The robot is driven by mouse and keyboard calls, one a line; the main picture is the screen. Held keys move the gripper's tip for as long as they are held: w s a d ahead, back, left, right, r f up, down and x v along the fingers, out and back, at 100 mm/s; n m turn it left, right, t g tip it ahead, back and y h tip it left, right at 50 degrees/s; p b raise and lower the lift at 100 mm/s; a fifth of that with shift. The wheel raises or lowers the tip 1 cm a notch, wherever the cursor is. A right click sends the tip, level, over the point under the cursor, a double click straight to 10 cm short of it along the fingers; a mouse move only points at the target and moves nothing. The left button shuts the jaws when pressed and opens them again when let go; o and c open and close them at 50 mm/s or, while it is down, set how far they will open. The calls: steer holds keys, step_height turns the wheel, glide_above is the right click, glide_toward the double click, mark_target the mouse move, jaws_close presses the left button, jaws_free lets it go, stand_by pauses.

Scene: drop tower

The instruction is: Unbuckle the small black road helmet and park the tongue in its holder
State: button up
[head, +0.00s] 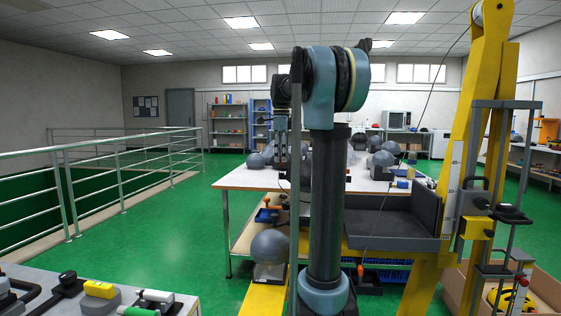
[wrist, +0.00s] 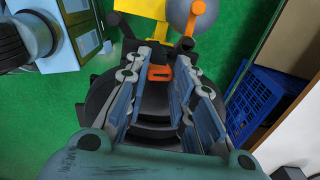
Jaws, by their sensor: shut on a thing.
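My gripper (wrist: 158,66) shows in the wrist view, pointing down over the green floor. Its two fingers are some way apart, with a small orange part (wrist: 160,73) between their ends, and it appears shut on that part. I cannot tell whether the orange part is the buckle tongue. In the head view my own arm column hides most of the gripper. I cannot make out the small black road helmet, its strap or the tongue holder for sure in either view.
A white-topped table (head: 240,177) carries several grey headforms. A grey ball (head: 270,247) stands low by its front and also shows in the wrist view (wrist: 190,14). A blue crate (wrist: 258,98) is at the right. A yellow tower (head: 486,110) stands right; railings (head: 120,163) run left.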

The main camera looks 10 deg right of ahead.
steer(key=shift+r, duration=0.2)
steer(key=s+a+f, duration=0.2)
steer(key=s+a, duration=0.1)
steer(key=s, duration=0.3)
steer(key=s+a+f, duration=0.3)
steer(key=s+a, duration=0.1)
steer(key=s, duration=0.3)
steer(key=shift+f, duration=0.2)
stand_by(1.5)
steer(key=s+d+f, duration=0.1)
steer(key=s+d, duration=0.7)
steer(key=d, duration=0.2)
steer(key=shift+d+f, duration=0.4)
stand_by(0.9)
steer(key=shift+s+d, duration=0.1)
steer(key=shift+d, duration=0.05)
steer(key=shift+s+d+f, duration=0.1)
steer(key=shift+s+d, duration=0.2)
steer(key=shift+d, duration=1)
steer(key=shift+s+d+r, duration=0.1)
steer(key=shift+s+d, duration=0.2)
steer(key=shift+d, duration=0.95)
steer(key=shift+s+d+f, duration=0.1)
steer(key=shift+s+d, duration=0.2)
steer(key=shift+d, duration=1)
